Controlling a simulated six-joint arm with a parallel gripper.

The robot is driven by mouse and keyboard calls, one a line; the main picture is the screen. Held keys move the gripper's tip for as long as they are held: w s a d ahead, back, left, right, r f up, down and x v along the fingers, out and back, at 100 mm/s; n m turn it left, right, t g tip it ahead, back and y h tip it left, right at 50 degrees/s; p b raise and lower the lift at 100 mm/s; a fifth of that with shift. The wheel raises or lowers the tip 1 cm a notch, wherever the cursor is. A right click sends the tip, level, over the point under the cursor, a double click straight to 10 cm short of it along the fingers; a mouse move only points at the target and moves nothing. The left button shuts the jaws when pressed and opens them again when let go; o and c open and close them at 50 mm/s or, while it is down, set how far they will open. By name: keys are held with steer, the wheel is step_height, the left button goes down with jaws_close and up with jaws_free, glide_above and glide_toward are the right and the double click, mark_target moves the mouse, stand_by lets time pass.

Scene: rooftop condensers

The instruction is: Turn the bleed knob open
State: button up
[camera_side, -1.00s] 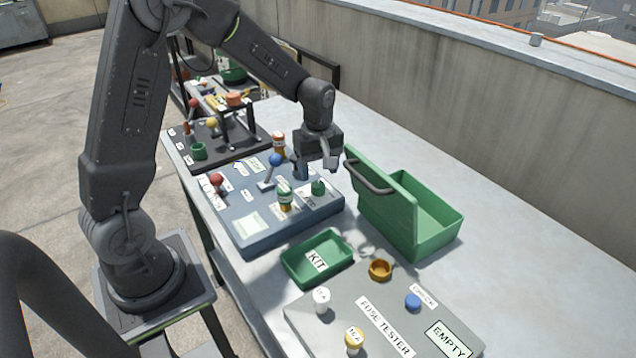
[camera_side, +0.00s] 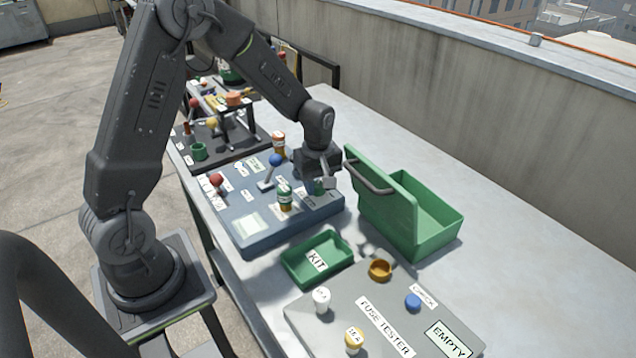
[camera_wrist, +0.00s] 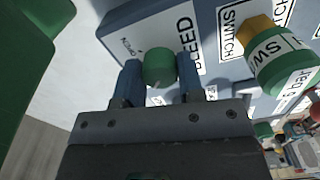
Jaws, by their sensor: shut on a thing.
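The green bleed knob (camera_wrist: 159,66) stands on the blue-grey panel (camera_wrist: 220,40), beside the white BLEED label (camera_wrist: 187,30). A small OPEN mark (camera_wrist: 130,47) is printed to its left in the wrist view. My gripper (camera_wrist: 160,80) is shut on the knob, with one finger against each side. In the side view, my gripper (camera_side: 322,184) is low over the right part of the panel (camera_side: 245,232) and hides most of the knob (camera_side: 319,187). How far the knob is turned cannot be told.
A green-banded cylinder (camera_side: 284,197) and a blue-knobbed lever (camera_side: 276,160) stand on the panel. An open green toolbox (camera_side: 425,240) is close on the right. A green KIT tray (camera_side: 345,240) and the grey fuse tester (camera_side: 320,340) lie in front.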

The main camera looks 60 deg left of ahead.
steer(key=c, duration=0.3)
steer(key=shift+m, duration=0.3)
steer(key=m, duration=0.7)
steer(key=shift+m, duration=0.4)
steer(key=m, duration=0.4)
steer(key=shift+m, duration=0.3)
steer(key=m, duration=0.4)
steer(key=shift+m, duration=0.4)
